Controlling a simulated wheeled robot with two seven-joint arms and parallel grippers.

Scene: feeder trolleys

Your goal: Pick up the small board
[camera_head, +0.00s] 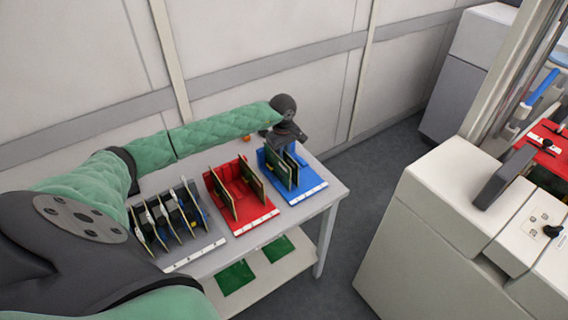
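Boards stand upright in racks on a grey table. The blue rack (303,191) at the table's right end holds a green board (279,168) and at least one more beside it. The red rack (256,219) in the middle holds upright boards, one at its left side (223,194). Which board is the small one I cannot tell for sure. My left gripper (289,143) is over the back of the blue rack, pointing down, close to the boards. Its fingers are too small and dark to read, and contact is unclear. My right gripper is out of view.
A grey rack (195,254) with several upright boards stands at the table's left. Green boards (236,278) lie on the lower shelf (262,289). An orange round object (247,138) is behind the racks. A beige machine (435,235) stands right, across open floor (365,200).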

